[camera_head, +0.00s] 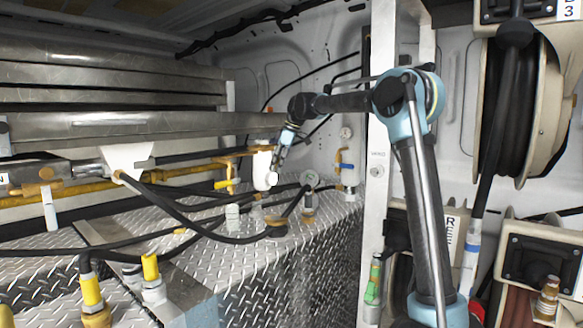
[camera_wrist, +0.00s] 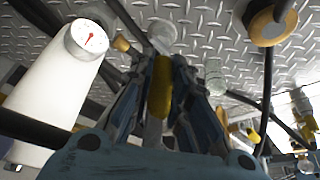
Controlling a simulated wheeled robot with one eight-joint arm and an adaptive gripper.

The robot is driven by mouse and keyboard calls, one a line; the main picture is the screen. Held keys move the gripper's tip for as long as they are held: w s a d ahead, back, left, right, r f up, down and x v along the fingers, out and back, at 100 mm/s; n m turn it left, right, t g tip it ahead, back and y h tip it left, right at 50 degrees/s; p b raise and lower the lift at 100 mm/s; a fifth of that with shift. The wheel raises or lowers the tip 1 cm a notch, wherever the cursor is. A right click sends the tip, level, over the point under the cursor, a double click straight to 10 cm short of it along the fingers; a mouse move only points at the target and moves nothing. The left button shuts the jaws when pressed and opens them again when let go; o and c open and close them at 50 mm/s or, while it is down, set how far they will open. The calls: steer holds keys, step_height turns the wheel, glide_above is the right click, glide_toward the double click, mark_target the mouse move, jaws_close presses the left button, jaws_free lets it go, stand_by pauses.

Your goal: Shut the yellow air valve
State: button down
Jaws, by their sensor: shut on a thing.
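In the wrist view, the yellow valve handle (camera_wrist: 161,88) stands lengthwise between the two blue-grey fingers of my gripper (camera_wrist: 178,80). The fingers are shut on it from both sides. In the head view, my gripper (camera_head: 276,166) points down beside a white cylinder (camera_head: 262,165), on its right side. The held handle cannot be made out there. The cylinder also shows at the left of the wrist view (camera_wrist: 50,105), with a round gauge (camera_wrist: 89,38) on it.
Black hoses (camera_head: 190,217) run over the diamond-plate box (camera_head: 265,265) below my gripper. A valve with a blue handle (camera_head: 345,167) stands to the right. Another yellow handle (camera_head: 222,184) shows left of the cylinder. A white post (camera_head: 378,150) and hose reels (camera_head: 520,100) are farther right.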

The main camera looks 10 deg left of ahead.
steer(key=shift+w, duration=0.1)
stand_by(0.5)
steer(key=c, duration=1.5)
jaws_free()
steer(key=shift+r, duration=0.1)
steer(key=shift+d+r, duration=0.1)
steer(key=shift+r, duration=0.2)
steer(key=v, duration=1.1)
steer(key=shift+w+d, duration=0.15)
